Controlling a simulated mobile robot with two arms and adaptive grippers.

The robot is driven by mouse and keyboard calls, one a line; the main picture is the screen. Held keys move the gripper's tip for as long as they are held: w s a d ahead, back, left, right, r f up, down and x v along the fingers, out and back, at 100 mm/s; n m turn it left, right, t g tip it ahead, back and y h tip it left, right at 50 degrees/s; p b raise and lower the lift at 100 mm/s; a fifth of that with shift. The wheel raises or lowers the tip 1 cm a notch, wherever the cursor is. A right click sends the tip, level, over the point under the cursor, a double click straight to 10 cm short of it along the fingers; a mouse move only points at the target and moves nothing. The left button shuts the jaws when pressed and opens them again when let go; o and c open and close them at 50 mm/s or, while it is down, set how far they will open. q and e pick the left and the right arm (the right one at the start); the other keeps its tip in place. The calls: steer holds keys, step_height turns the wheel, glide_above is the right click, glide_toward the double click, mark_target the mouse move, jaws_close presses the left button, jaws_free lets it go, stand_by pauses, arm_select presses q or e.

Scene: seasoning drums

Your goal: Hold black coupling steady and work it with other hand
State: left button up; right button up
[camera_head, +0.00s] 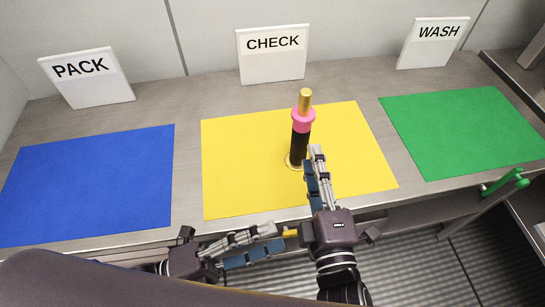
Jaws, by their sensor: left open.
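The black coupling (300,146) stands upright on the yellow mat (230,180) under the CHECK sign. It has a pink collar (304,120), a gold rod (305,99) on top and a pale ring around its foot. My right gripper (312,157) points up the picture, with its fingers close beside the coupling's lower right side. I cannot tell whether they touch or grip it. My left gripper (273,238) is open, low in front of the table's near edge, pointing right and apart from the coupling. A small yellow-orange piece shows between its fingertips and my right gripper's body.
A blue mat (90,185) lies left under a PACK sign (85,78), and a green mat (465,130) lies right under a WASH sign (433,43). The CHECK sign (273,54) stands behind the middle. A green handle (505,182) sticks out at the right front edge. Both side mats are empty.

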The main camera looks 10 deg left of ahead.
mark_target(292, 148)
arm_select(q)
steer(key=w+m, duration=0.3)
steer(key=w+f+m, duration=0.1)
steer(key=w+m, duration=0.2)
steer(key=w+d+f+m+y, duration=0.1)
steer(key=w+m, duration=0.2)
steer(key=shift+f+m, duration=0.15)
steer(key=shift+m, duration=0.15)
steer(key=w+m+t+y, duration=0.1)
steer(key=w+m, duration=0.1)
steer(key=w, duration=0.1)
steer(key=w+a+m+t+y, duration=0.1)
steer(key=w+m, duration=0.1)
steer(key=w, duration=0.2)
steer(key=w+a+f+m+y, duration=0.1)
steer(key=w+m, duration=0.1)
steer(key=w, duration=0.1)
steer(key=shift+w+a+t, duration=0.15)
steer(key=shift+w+t, duration=0.2)
steer(key=shift+t, duration=0.05)
steer(key=shift+w+a+m, duration=0.1)
steer(key=shift+w+m, duration=0.2)
steer(key=shift+w, duration=0.35)
steer(key=x, duration=0.7)
steer(key=shift+w+f, duration=0.1)
steer(key=shift+w, duration=0.15)
